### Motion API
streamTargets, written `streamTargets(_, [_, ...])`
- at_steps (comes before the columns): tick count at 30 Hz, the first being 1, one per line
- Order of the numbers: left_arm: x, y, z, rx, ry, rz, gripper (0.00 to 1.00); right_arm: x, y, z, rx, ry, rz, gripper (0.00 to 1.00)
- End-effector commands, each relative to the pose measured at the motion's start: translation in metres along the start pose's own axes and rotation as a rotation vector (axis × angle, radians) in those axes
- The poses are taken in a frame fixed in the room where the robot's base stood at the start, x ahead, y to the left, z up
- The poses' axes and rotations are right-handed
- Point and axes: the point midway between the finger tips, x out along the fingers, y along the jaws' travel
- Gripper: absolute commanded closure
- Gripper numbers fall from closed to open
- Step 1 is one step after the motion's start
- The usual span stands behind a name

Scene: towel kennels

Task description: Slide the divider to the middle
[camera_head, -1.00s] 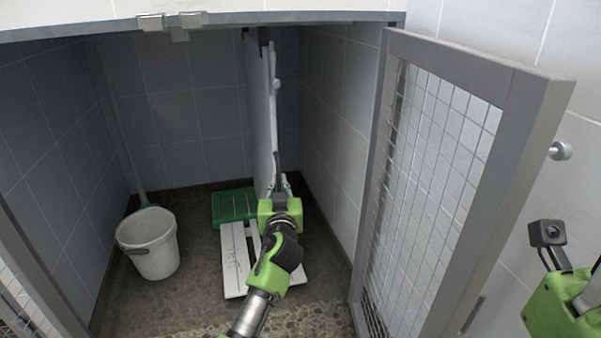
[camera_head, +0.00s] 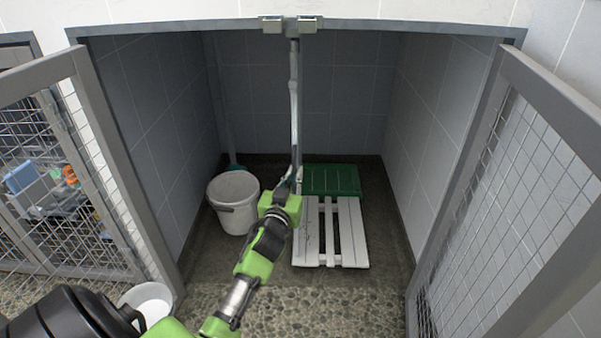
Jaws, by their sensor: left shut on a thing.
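The divider (camera_head: 294,110) is a thin upright panel seen nearly edge-on in the head view. It stands near the middle of the kennel's width, its top below a pair of metal brackets (camera_head: 290,25) on the top rail. My left gripper (camera_head: 285,192) is shut on the divider's near edge, low down; my arm hides part of the fingers. My right gripper does not show.
A white bucket (camera_head: 232,206) stands left of the divider. A white slatted board (camera_head: 348,240) and a green mat (camera_head: 335,180) lie to its right. Mesh doors stand open at left (camera_head: 85,150) and right (camera_head: 500,190). A white bowl (camera_head: 150,298) sits by the left door.

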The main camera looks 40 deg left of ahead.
Motion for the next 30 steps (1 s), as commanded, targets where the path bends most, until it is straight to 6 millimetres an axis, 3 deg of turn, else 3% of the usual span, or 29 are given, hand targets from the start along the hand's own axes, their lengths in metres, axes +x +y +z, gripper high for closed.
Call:
streamTargets(7, [0.0,-0.005,0.002,0.004,-0.005,-0.008,1.0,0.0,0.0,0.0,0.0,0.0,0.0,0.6])
streamTargets(8, [0.0,-0.005,0.002,0.004,-0.005,-0.009,0.85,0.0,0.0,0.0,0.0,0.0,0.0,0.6])
streamTargets(9, [0.0,-0.005,0.002,0.004,-0.005,-0.009,0.75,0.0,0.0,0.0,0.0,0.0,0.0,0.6])
streamTargets(22, [-0.005,-0.002,0.002,0.002,-0.004,-0.005,0.75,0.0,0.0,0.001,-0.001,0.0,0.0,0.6])
streamTargets(26, [-0.022,-0.003,0.002,0.001,-0.004,-0.005,0.75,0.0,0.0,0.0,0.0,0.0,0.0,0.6])
streamTargets(30, [-0.052,-0.003,0.003,0.0,-0.006,-0.006,0.75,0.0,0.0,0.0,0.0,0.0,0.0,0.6])
